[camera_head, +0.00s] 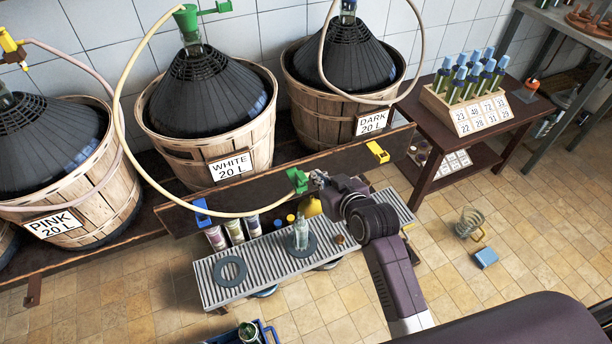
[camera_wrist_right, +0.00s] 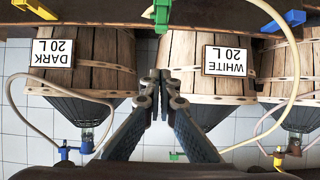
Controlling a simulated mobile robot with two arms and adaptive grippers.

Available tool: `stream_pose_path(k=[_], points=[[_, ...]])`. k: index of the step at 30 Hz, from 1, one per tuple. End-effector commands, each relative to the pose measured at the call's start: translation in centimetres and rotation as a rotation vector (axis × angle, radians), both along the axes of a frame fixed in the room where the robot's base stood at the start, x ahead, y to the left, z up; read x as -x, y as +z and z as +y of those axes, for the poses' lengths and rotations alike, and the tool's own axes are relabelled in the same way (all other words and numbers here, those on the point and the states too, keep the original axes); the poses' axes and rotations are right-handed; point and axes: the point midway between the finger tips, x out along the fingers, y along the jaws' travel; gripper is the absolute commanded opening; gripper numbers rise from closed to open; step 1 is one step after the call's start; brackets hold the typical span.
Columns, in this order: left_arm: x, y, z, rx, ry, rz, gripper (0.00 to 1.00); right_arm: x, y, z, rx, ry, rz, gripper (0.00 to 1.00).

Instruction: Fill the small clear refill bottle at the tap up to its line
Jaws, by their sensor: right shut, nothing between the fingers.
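The small clear refill bottle (camera_head: 301,232) stands upright on a dark ring on the ridged grey tray (camera_head: 262,252). Its line and any liquid in it are too small to tell. A green tap (camera_head: 297,180) sits on the edge of the dark board above the bottle, with the hose from the WHITE demijohn running to it; the tap also shows at the top of the right wrist view (camera_wrist_right: 161,15). My right gripper (camera_head: 318,178) is shut and empty, close beside the green tap on its right; its fingertips (camera_wrist_right: 155,82) meet in the wrist view. My left gripper is out of view.
Blue (camera_head: 202,212) and yellow (camera_head: 377,152) taps sit on the same board (camera_head: 250,194). An empty ring (camera_head: 230,271) lies on the tray's left. Several small jars stand behind the tray. A glass jug (camera_head: 470,222) and a blue block (camera_head: 486,257) are on the floor at right.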

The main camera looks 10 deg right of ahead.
Motion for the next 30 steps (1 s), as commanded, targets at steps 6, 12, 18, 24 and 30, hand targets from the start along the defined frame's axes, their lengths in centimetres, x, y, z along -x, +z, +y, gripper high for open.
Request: stream_pose_path(k=[6, 12, 18, 24, 30], points=[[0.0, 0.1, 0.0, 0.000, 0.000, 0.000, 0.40, -2.4, -1.2, 0.5, -0.002, -0.001, 0.000, 0.00], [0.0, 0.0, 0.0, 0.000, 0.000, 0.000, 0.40, -5.2, -2.8, 1.0, -0.002, 0.000, 0.001, 0.00], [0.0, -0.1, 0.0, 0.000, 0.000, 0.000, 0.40, -7.9, -4.2, 1.5, -0.002, -0.001, 0.000, 0.00], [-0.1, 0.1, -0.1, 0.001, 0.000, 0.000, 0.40, -7.7, -6.9, 1.5, 0.000, 0.000, 0.005, 0.00], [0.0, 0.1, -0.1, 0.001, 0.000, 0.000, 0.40, -7.4, -8.3, 1.4, 0.002, 0.000, 0.001, 0.00]])
